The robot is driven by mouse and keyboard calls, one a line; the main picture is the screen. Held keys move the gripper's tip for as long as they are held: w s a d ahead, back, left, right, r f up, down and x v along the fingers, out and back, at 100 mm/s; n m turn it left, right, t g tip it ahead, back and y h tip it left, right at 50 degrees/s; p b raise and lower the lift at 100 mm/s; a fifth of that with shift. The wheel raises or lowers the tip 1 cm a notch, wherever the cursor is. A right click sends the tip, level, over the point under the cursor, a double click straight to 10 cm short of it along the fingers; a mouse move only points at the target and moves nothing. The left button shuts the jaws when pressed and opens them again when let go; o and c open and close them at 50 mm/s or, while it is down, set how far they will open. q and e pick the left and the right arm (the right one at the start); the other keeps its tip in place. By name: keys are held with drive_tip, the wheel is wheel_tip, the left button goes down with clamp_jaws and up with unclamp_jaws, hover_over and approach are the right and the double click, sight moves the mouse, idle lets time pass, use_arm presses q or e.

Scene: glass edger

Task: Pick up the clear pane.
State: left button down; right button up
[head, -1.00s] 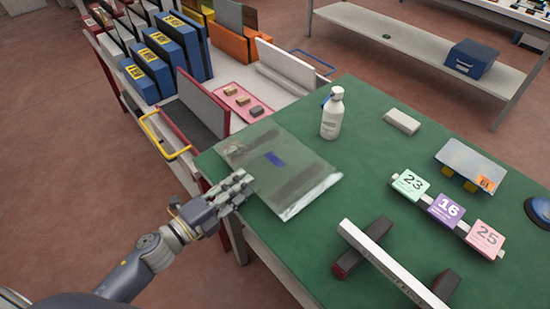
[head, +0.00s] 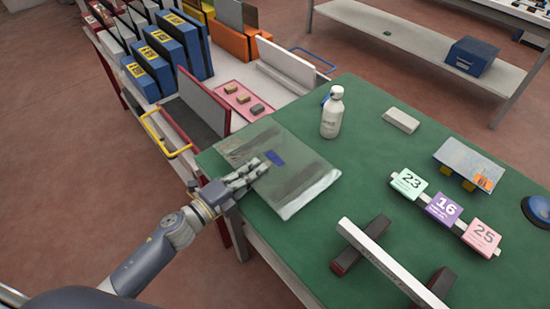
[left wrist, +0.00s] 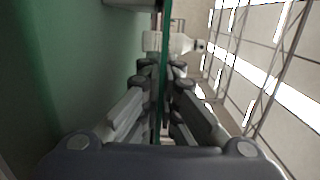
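The clear pane (head: 308,178) lies roughly flat over the near left part of the green table (head: 290,250), with a blue mark near its middle. Darker bands show through it. My left gripper (head: 259,167) is at its left side, with the fingers reaching in over that edge. In the left wrist view the pane (left wrist: 163,25) is a thin green strip seen edge-on, between the two fingers of the gripper (left wrist: 162,72). My right gripper is not in view.
A white bottle (head: 332,113) stands just behind the pane. A white bar on dark blocks (head: 362,244) is at the front, and numbered tiles (head: 444,209) are to the right. A rack with blue binders (head: 160,60) and a yellow handle (head: 165,135) is at left.

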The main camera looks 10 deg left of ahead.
use_arm(q)
drive_tip(key=shift+r, duration=0.1)
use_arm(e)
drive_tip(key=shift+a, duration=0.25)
use_arm(q)
drive_tip(key=shift+r, duration=0.1)
